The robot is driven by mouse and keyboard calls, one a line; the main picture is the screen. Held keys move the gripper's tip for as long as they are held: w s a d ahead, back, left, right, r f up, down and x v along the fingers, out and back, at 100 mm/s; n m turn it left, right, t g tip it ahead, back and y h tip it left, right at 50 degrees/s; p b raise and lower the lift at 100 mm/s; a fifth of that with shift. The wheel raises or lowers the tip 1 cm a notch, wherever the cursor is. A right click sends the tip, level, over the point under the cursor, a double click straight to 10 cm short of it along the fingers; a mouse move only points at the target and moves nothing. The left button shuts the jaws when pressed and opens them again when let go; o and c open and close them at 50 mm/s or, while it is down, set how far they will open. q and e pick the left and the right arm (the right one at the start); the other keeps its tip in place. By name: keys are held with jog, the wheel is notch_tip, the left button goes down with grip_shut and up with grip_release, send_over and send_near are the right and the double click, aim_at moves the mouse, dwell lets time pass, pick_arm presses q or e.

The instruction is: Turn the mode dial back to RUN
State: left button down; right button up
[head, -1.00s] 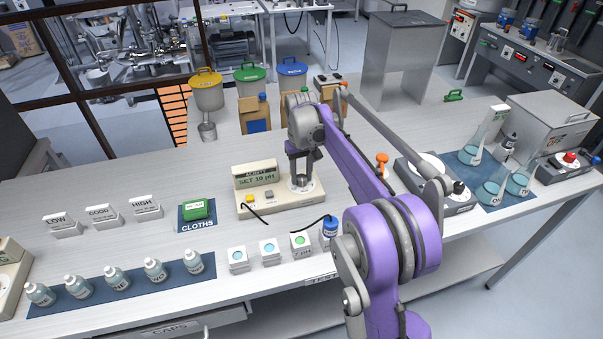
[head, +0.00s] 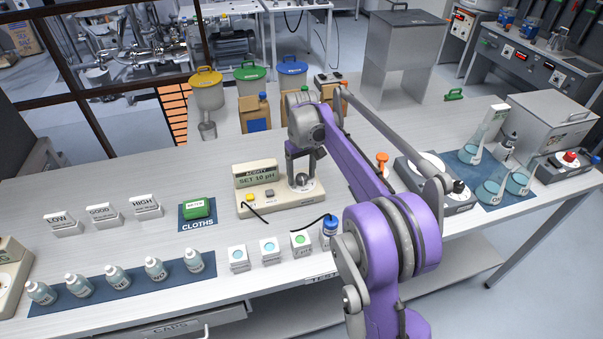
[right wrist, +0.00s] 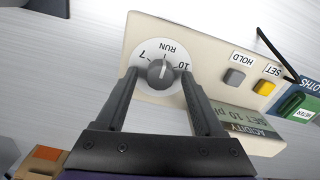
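The acidity meter (head: 283,205) is a cream box on the bench, its display (head: 256,174) reading "SET 10 pH". Its mode dial (right wrist: 160,73) is a grey knob on a white disc marked 7, RUN and 10. In the right wrist view the knob's light line points towards RUN. My right gripper (right wrist: 159,80) is open, with one finger on each side of the knob and visible gaps between. In the head view the right gripper (head: 302,170) stands over the dial and partly hides it. My left gripper is out of view.
HOLD (right wrist: 234,78) and SET (right wrist: 264,87) buttons sit beside the dial. A black cable runs from the meter. An orange-handled item (head: 382,161) stands right.

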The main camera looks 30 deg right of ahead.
aim_at(301, 178)
notch_tip(301, 178, up, 11)
jog(key=p, duration=0.1)
dwell(0.6)
jog(key=shift+f, duration=0.1)
jog(key=s+a+f+t, duration=0.1)
jog(key=s+a+f, duration=0.1)
jog(key=s+a, duration=0.2)
jog(key=s+a+f+t, duration=0.1)
jog(key=s+a, duration=0.3)
jog(key=s, duration=0.5)
jog(key=s+a+f+t, duration=0.2)
jog(key=s+a+f, duration=0.1)
jog(key=s, duration=0.4)
jog(key=shift+s+a+f, duration=0.15)
jog(key=shift+a+f, duration=0.05)
jog(key=shift+a, duration=0.2)
jog(key=shift+s+a+f, duration=0.1)
jog(key=shift+a+f, duration=0.1)
jog(key=shift+a, duration=0.2)
jog(key=s+a+f+t, duration=0.1)
jog(key=s+a+f, duration=0.1)
jog(key=s+f, duration=0.5)
jog(key=shift+s+a, duration=0.2)
jog(key=shift+s, duration=0.35)
